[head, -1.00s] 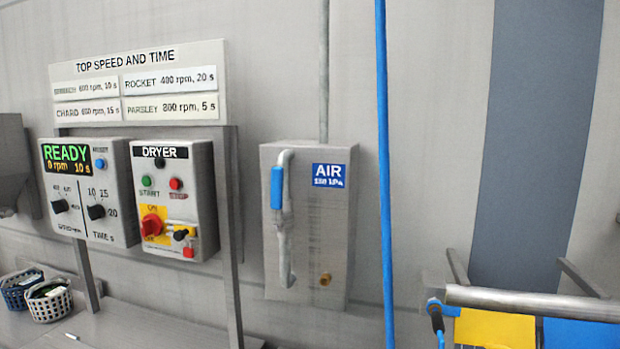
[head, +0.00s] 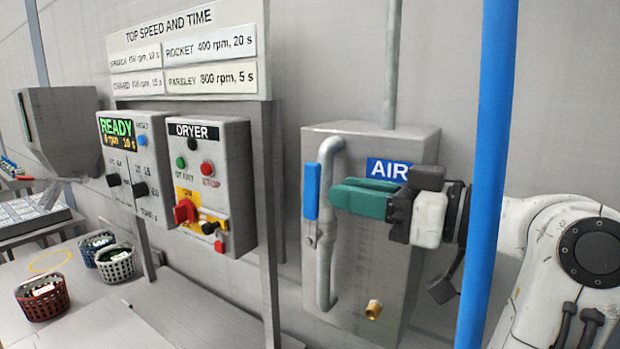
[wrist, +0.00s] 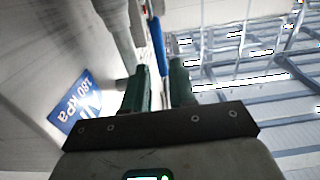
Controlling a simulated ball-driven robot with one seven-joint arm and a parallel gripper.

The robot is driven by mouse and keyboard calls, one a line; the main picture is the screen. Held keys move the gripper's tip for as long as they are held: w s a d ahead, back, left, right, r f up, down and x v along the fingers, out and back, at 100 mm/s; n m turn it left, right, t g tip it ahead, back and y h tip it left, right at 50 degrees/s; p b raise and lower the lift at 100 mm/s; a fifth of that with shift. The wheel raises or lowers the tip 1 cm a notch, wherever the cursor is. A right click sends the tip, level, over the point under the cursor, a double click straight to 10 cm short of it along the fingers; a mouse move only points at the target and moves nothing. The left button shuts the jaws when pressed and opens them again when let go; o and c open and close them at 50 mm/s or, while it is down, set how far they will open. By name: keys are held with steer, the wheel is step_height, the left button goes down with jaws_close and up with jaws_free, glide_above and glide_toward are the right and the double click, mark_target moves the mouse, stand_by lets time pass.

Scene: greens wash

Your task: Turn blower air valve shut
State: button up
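The air valve's blue lever (head: 311,191) stands upright beside the grey vertical pipe (head: 326,270) on the front of the air box (head: 385,250), roughly in line with the pipe. Its metal shank runs down to the pipe. My gripper (head: 338,193), with green fingers, is just right of the lever at sleeve height, in front of the box. In the wrist view the fingers (wrist: 158,80) are apart, and the blue lever (wrist: 157,42) shows beyond their tips, in line with the gap. Contact with the pipe cannot be told.
The blue AIR label (head: 386,169) is partly behind my gripper. Left of the box are a post and the dryer panel (head: 215,180) with a red knob. Baskets (head: 115,265) stand on the bench at lower left.

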mark_target(319, 188)
steer(key=p+x, duration=0.2)
steer(key=x, duration=0.6)
steer(key=shift+w+a, duration=0.15)
steer(key=shift+a, duration=0.05)
jaws_close()
